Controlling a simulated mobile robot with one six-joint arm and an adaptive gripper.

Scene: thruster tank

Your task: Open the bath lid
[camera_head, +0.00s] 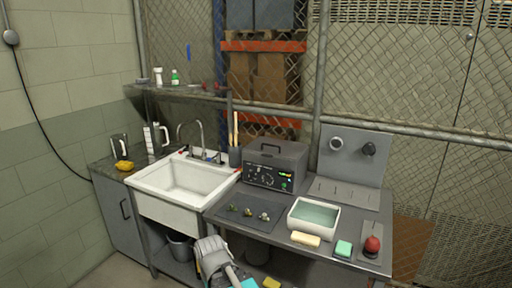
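The bath is a dark grey box (261,175) on the bench right of the sink, with a control panel of knobs and small lit lights on its front. Its lid (273,152) lies shut on top and has a dark handle (271,147). The inside of the bath is hidden. My gripper (211,252) shows as a grey shape low in front of the bench, below and left of the bath and well apart from it. Its fingers are too small and unclear to tell whether they are open.
A white sink (183,189) is left.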

